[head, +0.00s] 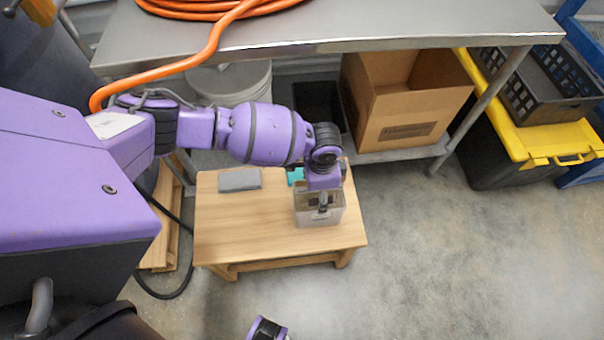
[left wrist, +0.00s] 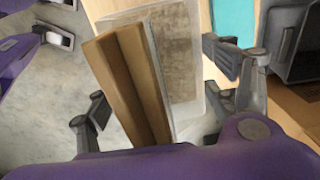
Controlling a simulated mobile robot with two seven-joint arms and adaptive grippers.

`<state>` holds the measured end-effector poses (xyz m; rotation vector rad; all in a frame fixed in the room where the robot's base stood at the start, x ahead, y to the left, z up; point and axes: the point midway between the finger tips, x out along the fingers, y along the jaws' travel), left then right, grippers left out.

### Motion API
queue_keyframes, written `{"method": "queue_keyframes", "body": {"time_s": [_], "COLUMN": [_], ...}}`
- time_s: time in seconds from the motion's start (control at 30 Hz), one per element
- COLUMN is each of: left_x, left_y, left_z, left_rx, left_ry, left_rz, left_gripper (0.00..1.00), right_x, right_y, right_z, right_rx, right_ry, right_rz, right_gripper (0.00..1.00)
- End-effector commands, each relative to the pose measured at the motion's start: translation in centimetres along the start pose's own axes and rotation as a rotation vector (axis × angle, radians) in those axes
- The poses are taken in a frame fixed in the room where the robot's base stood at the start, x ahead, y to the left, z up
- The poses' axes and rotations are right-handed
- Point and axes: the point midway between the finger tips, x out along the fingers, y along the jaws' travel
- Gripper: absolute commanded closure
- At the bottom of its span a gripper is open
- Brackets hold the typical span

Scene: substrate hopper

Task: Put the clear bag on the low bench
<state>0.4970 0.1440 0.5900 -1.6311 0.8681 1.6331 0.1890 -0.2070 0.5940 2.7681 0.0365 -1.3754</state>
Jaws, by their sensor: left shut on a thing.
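The low bench (head: 225,225) is a light wooden table on the floor, below the steel table. The clear bag (head: 318,217) is a see-through, box-shaped pack over the right part of the bench top. I cannot tell whether its bottom touches the wood. My left gripper (head: 323,203) points down from above and is shut on the bag's top. In the left wrist view, the clear bag (left wrist: 178,60) with brownish contents and a brown folded strip (left wrist: 132,80) lie between the fingers.
A grey flat block (head: 240,179) and a teal item (head: 295,176) lie on the bench's back part. A steel table (head: 340,25) with an orange hose stands behind. A cardboard box (head: 405,115) sits on its lower shelf. Floor on the right is clear.

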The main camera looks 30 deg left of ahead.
Motion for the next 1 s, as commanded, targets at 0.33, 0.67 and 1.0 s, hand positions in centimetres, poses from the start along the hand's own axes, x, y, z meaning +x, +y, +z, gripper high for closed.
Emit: {"method": "queue_keyframes", "body": {"time_s": [0.33,0.67,1.0], "left_x": [0.0,0.0,-3.5], "left_y": [-0.2,-0.2,-0.3], "left_z": [-0.2,-0.2,-0.3], "left_rx": [0.001,0.001,0.002], "left_ry": [0.003,0.003,0.007], "left_rz": [-0.005,-0.004,-0.007], "left_gripper": [0.09,0.03,0.03], "right_x": [0.0,-0.1,-0.6], "right_y": [0.0,0.0,0.1], "right_z": [-0.1,0.2,-0.6], "right_rx": [0.0,0.001,0.003], "right_ry": [0.001,-0.003,0.006], "right_rz": [0.0,0.001,0.002], "right_gripper": [0.63,0.63,0.63]}}
